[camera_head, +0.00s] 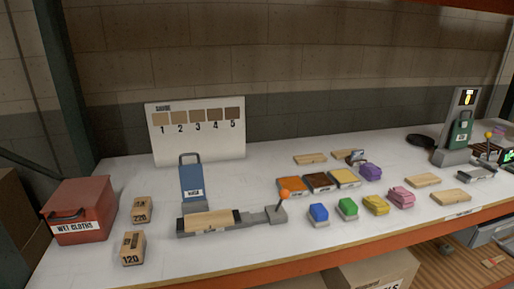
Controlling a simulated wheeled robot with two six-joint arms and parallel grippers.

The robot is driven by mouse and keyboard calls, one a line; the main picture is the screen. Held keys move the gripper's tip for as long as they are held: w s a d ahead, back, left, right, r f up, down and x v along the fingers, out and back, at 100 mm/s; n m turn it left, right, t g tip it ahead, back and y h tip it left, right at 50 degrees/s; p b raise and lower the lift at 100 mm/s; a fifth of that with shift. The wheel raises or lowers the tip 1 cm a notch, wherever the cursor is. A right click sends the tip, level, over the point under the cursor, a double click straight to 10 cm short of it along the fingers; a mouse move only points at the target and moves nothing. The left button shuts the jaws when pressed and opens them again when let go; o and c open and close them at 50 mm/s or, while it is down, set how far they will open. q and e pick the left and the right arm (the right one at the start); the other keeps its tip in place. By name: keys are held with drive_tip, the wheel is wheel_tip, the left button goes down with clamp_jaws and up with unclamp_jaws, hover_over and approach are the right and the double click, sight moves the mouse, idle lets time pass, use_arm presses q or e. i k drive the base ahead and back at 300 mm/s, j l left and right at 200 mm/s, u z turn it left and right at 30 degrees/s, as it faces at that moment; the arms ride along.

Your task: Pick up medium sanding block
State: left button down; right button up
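Two tan sanding blocks stand on the white bench to the right of the red box. The nearer block (133,248) is marked 120 and sits close to the front edge. The farther block (141,210) is marked 220 and sits just behind it, apart from it. No label reading "medium" can be made out on either block. Neither of my grippers shows in the head view.
A red box (79,210) labelled wet cloths stands left of the blocks. A clamp fixture (262,217) holding a wooden board and a blue container (191,187) are to their right. Coloured items (347,208) and boards lie farther right. The bench's front edge (245,267) is close.

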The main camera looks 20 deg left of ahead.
sight(133, 252)
drive_tip(key=u, duration=1.6)
